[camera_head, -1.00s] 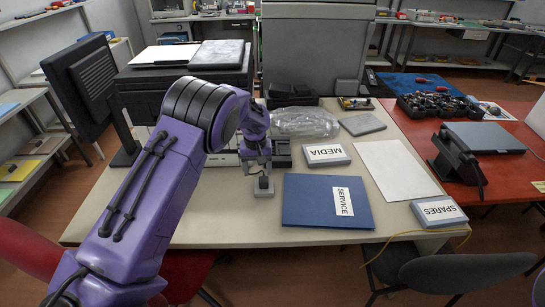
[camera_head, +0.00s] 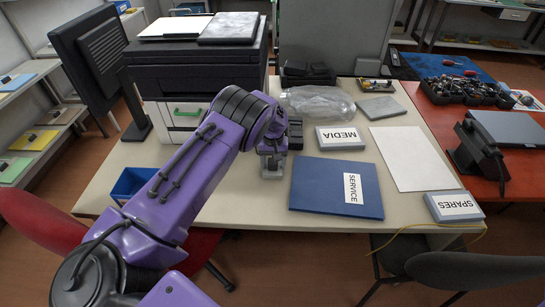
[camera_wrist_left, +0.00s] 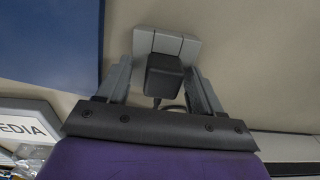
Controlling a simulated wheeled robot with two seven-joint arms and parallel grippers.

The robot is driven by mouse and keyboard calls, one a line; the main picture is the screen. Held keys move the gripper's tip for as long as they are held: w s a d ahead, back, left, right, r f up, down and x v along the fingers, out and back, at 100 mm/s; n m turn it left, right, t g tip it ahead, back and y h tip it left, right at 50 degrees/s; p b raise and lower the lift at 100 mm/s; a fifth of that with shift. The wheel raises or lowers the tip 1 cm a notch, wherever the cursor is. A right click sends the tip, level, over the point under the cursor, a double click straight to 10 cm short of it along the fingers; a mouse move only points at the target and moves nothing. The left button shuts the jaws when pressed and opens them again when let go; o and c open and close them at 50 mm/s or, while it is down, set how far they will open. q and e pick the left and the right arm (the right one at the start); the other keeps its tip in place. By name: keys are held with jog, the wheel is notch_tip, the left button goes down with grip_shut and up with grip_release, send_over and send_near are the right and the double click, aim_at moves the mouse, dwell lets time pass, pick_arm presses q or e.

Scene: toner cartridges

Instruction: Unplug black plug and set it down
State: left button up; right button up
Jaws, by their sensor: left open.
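The black plug (camera_wrist_left: 163,76) sits upright in a light grey socket block (camera_wrist_left: 167,42) in the left wrist view, with a black cable at its near side. My left gripper (camera_wrist_left: 162,86) is open, one finger on each side of the plug. A small gap seems to show on both sides. In the head view my left gripper (camera_head: 271,166) points down over the grey block near the table's front, and the plug is largely hidden behind the fingers. My right gripper is in neither view.
The blue SERVICE folder (camera_head: 325,187) lies right of the gripper, and the MEDIA box (camera_head: 340,138) behind it. A blue bin (camera_head: 133,182) stands left, beside the printer (camera_head: 190,75). A white sheet (camera_head: 412,158) lies farther right.

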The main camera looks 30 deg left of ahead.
pick_arm(q)
jog(key=shift+s, duration=0.15)
jog(key=shift+s+r, duration=0.1)
jog(key=c, duration=1)
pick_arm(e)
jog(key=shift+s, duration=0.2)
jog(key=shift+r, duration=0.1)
pick_arm(q)
jog(key=shift+r+p, duration=0.8)
jog(key=shift+r, duration=0.15)
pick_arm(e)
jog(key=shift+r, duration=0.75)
pick_arm(q)
jog(key=shift+r, duration=0.25)
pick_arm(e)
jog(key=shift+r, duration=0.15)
